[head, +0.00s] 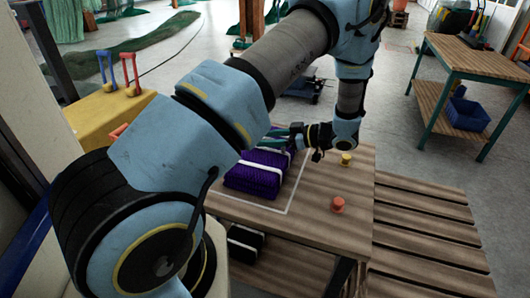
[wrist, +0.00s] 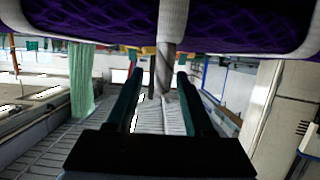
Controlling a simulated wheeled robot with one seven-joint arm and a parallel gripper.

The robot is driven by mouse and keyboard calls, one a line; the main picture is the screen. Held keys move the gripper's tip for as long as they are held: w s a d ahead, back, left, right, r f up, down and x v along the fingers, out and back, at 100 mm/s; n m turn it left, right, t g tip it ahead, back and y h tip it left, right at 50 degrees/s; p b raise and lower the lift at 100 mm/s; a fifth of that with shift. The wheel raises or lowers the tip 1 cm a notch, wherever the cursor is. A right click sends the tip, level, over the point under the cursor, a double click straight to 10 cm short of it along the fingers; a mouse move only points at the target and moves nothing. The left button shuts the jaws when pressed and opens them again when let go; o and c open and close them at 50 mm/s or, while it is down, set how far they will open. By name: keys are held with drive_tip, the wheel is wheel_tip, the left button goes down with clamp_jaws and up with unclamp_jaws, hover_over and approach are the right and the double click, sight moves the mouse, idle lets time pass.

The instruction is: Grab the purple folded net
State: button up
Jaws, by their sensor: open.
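The purple folded net (head: 252,180) lies on the wooden table in the head view, bound with white bands. Part of it is hidden behind my arm. In the wrist view the net (wrist: 110,25) fills the top edge, with a white band (wrist: 173,18) crossing it near the middle. My gripper (head: 272,137) is over the net's far side in the head view, its fingers pointing left. In the wrist view my gripper (wrist: 158,75) has its two teal fingers apart, with nothing held between them. The net shows above the fingers there; I cannot tell whether they touch.
A red-orange knob-like object (head: 337,205) and a yellow one (head: 346,159) stand on the wooden table (head: 305,228) right of the net. A dark bundle (head: 245,242) sits on the shelf below. A workbench (head: 480,62) with a blue crate (head: 467,114) stands at right.

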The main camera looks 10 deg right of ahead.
drive_tip(key=shift+w+a+f, duration=0.2)
drive_tip(key=shift+w+a, duration=0.05)
drive_tip(key=shift+a, duration=0.2)
clamp_jaws()
drive_tip(key=shift+r, duration=0.1)
idle(1.0)
